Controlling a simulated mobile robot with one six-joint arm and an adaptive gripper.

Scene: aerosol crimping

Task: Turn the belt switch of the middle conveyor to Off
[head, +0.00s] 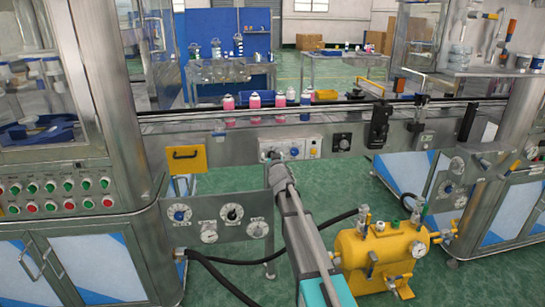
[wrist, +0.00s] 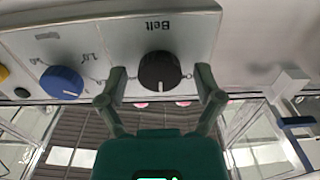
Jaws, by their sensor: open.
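The belt switch (wrist: 160,71) is a round black knob under an upside-down "Belt" label in the wrist view. A small pale mark shows at its lower edge there; I cannot tell for sure which setting it points to. My gripper (wrist: 160,83) is open, one green finger on each side of the knob. Small gaps seem to show between fingers and knob; contact is unclear. In the head view my gripper (head: 271,158) is at the left part of the conveyor's switch panel (head: 308,141) and hides the knob.
A blue knob (wrist: 62,82) sits beside the belt switch on the same panel. Pink cans (head: 254,101) stand on the conveyor (head: 180,126) above it. A lower dial panel (head: 195,234) and a yellow tank (head: 350,249) stand on either side of my arm.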

